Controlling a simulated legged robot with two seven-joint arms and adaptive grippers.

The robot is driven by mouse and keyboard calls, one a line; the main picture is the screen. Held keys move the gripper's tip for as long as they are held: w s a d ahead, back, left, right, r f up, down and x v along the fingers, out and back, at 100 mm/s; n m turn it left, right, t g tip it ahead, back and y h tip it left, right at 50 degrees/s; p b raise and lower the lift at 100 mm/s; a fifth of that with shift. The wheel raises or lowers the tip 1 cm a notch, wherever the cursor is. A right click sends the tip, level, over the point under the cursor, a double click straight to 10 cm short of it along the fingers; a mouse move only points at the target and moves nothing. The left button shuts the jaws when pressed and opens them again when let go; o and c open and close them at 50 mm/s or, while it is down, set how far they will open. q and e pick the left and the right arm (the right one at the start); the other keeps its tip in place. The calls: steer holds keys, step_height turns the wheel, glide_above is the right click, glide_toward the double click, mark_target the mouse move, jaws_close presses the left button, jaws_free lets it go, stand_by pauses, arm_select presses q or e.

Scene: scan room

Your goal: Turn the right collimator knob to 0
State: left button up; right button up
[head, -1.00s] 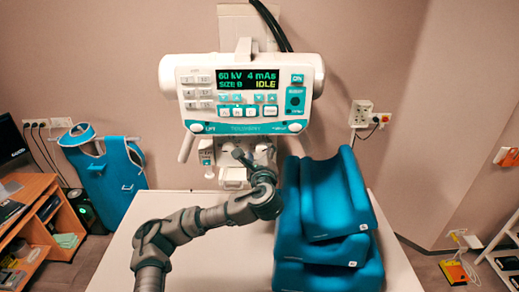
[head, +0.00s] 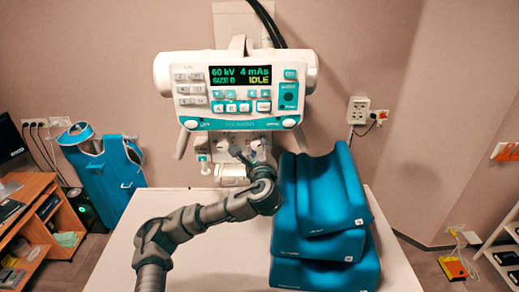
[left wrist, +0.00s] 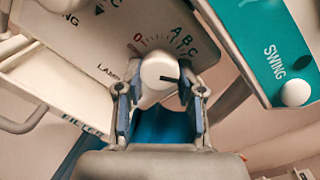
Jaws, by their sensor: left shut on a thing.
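The white collimator knob (left wrist: 158,72) sits between the fingers of my left gripper (left wrist: 160,95) in the left wrist view. The gripper is shut on it. A short black mark shows on the right side of the knob's face. Around the knob is a printed scale with a red 0 at upper left and A, B, C at upper right. In the head view my left gripper (head: 237,151) reaches up to the collimator (head: 230,171) below the console; its small size hides the grip there. The console display (head: 240,76) reads SIZE B and IDLE. My right gripper is out of view.
Stacked blue cushions (head: 318,262) stand close to the right of my left arm on the white table (head: 215,265). The teal SWING panel (left wrist: 262,40) lies to the right of the knob. The table's left front is clear apart from my arm.

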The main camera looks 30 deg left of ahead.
arm_select(q)
steer(key=shift+r+n+b, duration=0.2)
steer(key=shift+n+b, duration=0.25)
steer(key=shift+n, duration=0.75)
steer(key=n+b, duration=0.1)
steer(key=n, duration=0.4)
steer(key=shift+h+b, duration=0.3)
steer(key=shift+b, duration=0.1)
steer(key=n+b, duration=0.1)
steer(key=n, duration=0.5)
steer(key=n+b, duration=0.1)
steer(key=n, duration=0.1)
steer(key=shift+f+h, duration=0.2)
steer(key=shift+h, duration=0.1)
steer(key=shift+n, duration=1.2)
steer(key=n+b, duration=0.1)
steer(key=n, duration=0.2)
steer(key=shift+a+f+h, duration=0.1)
steer(key=shift+h, duration=0.2)
steer(key=n, duration=0.3)
steer(key=shift+n, duration=0.4)
steer(key=shift+s+a+n+t, duration=0.1)
steer(key=shift+n+t, duration=0.2)
steer(key=shift+n, duration=1.5)
